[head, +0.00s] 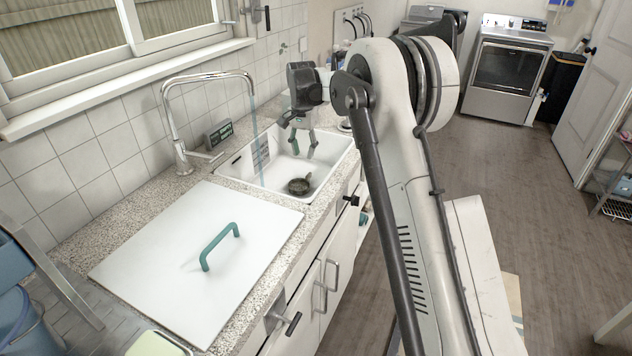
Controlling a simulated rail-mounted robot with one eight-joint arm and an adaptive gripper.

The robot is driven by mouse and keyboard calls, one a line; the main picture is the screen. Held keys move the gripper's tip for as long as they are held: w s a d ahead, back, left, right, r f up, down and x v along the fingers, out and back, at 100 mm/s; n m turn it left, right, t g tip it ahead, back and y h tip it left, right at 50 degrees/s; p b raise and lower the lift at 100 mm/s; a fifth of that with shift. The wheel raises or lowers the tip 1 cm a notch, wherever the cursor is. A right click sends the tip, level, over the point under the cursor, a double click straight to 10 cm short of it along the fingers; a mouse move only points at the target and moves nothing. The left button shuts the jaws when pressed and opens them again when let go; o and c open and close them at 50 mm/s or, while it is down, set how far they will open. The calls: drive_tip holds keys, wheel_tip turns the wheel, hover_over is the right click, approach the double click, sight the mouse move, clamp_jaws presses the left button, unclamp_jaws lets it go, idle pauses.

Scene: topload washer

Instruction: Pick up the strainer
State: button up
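The strainer (299,186) is a small, dark, round piece lying on the floor of the white sink (330,166). My gripper (303,150) points down over the sink, above and slightly beyond the strainer in the head view. Its two fingers are spread apart with nothing between them, and a gap shows between the fingertips and the strainer. The strainer is fully visible. The exact height of my gripper above it is hard to tell.
A chrome faucet (205,78) arches beside the sink at the left. A white cover with a green handle (218,246) lies on the counter in front of the sink. A small dark box (218,135) stands behind the sink, by the tiled wall.

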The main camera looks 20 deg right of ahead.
sight(308, 175)
drive_tip(key=shift+w+d+f, duration=0.75)
drive_tip(key=shift+w+f, duration=0.05)
drive_tip(key=shift+d+f, duration=0.1)
drive_tip(key=shift+f, duration=0.25)
wheel_tip(308, 175, down, 8)
drive_tip(key=shift+r, duration=0.25)
drive_tip(key=shift+w+d+f, duration=0.1)
drive_tip(key=shift+f, duration=1.35)
drive_tip(key=shift+w+d+f, duration=0.1)
drive_tip(key=shift+f, duration=1.3)
clamp_jaws()
